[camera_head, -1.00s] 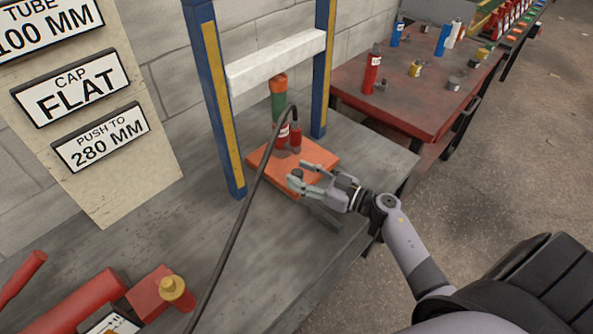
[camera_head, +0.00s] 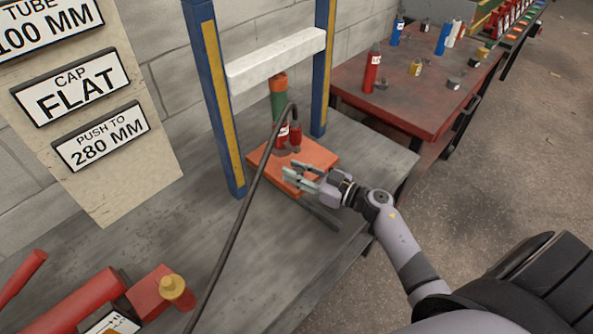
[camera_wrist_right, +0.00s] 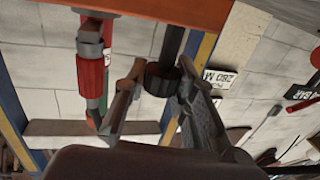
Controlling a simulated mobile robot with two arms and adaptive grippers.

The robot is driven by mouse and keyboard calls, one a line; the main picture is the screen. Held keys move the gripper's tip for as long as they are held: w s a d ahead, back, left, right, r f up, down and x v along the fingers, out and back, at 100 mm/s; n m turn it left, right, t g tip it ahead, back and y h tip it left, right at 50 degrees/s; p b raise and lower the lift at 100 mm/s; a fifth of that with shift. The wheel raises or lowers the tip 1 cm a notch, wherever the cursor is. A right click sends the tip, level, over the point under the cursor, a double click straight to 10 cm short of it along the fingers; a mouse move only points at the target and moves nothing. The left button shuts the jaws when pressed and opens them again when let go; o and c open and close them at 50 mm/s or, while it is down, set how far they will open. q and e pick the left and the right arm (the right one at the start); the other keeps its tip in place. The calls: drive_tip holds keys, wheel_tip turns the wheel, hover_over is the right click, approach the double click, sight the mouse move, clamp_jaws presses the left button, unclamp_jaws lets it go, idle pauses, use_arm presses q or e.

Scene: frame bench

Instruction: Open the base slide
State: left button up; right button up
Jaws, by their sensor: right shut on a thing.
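The orange base plate (camera_head: 265,158) lies on the grey bench between the feet of the blue and yellow frame (camera_head: 222,110). My right gripper (camera_head: 287,176) is at the plate's near side, over it, and hides the knob there. In the right wrist view, my gripper's two fingers (camera_wrist_right: 160,78) stand on either side of a dark ribbed knob (camera_wrist_right: 159,82) on a dark stem, shut on it. The orange plate also shows at the top of that view (camera_wrist_right: 185,9). My left gripper is not in view.
A red jack (camera_head: 281,134) with a green tube (camera_head: 277,104) stands on the plate under a white crossbar (camera_head: 275,62). A black hose (camera_head: 245,205) runs from it across the bench towards a red pump (camera_head: 75,302).

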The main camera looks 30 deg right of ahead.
clamp_jaws()
drive_tip(key=shift+s, duration=0.1)
drive_tip(key=shift+s+d+p, duration=0.25)
drive_tip(key=shift+s+p, duration=0.2)
drive_tip(key=shift+s, duration=0.05)
drive_tip(key=a+p+v, duration=0.1)
drive_tip(key=v, duration=0.3)
drive_tip(key=s+p+v, duration=0.1)
drive_tip(key=p+v, duration=0.1)
drive_tip(key=v, duration=0.2)
drive_tip(key=a+p+v, duration=0.1)
drive_tip(key=p+v, duration=0.1)
drive_tip(key=v, duration=0.3)
drive_tip(key=shift+s+a, duration=0.25)
drive_tip(key=shift+s, duration=0.1)
drive_tip(key=shift+v, duration=1)
drive_tip(key=shift+s+a, duration=0.1)
drive_tip(key=shift+a, duration=0.1)
drive_tip(key=o, duration=0.8)
unclamp_jaws()
